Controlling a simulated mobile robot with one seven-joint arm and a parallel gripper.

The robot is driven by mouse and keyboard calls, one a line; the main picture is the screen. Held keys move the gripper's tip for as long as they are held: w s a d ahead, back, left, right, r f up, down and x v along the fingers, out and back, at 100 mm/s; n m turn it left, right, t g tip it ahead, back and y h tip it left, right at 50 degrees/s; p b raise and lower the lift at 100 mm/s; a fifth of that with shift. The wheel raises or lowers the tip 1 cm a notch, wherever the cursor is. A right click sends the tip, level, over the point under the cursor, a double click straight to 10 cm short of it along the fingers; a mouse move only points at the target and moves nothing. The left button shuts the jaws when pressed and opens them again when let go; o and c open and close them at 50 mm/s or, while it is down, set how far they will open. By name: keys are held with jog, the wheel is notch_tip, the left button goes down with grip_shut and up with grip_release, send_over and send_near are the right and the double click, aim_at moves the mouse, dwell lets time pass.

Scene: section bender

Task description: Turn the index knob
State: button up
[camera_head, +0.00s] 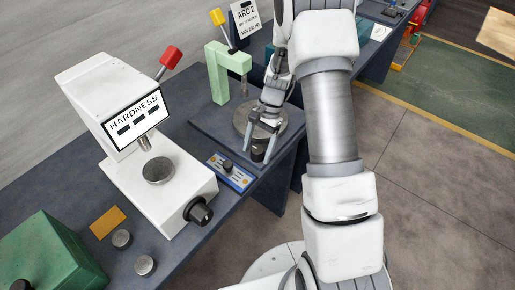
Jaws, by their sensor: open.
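A small black knob (257,153) stands at the front edge of the dark base plate of the light green press, and it appears to be the index knob. My gripper (261,143) points down over it with its two grey fingers apart, one on either side of the knob's top as seen here. I cannot tell whether the fingers touch it. A round metal plate (242,121) lies just behind, partly hidden by my gripper. A second black knob (228,165) sits on a blue panel (244,180) to the left.
A white hardness tester (95,88) with a red-tipped lever (170,57) and a black side knob (200,212) stands at left. The green press (216,75) rises behind my gripper. Metal discs (145,265) and a green box (50,255) occupy the near bench. Open floor lies right.

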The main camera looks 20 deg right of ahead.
jog(key=v, duration=1.7)
jog(key=shift+r, duration=0.2)
jog(key=s+a+r+n+t+h, duration=0.1)
jog(key=s+a+r+n+t, duration=0.15)
jog(key=s+r, duration=0.3)
jog(key=s+a+r+n+t+h, duration=0.1)
jog(key=s+a+r+n, duration=0.15)
jog(key=s+r, duration=0.35)
jog(key=s+r+n+t+h, duration=0.1)
jog(key=s+n+t, duration=0.4)
jog(key=s, duration=0.7)
jog(key=shift+s+a+r+n+h, duration=0.3)
jog(key=shift+a+r, duration=0.1)
jog(key=shift+r, duration=0.25)
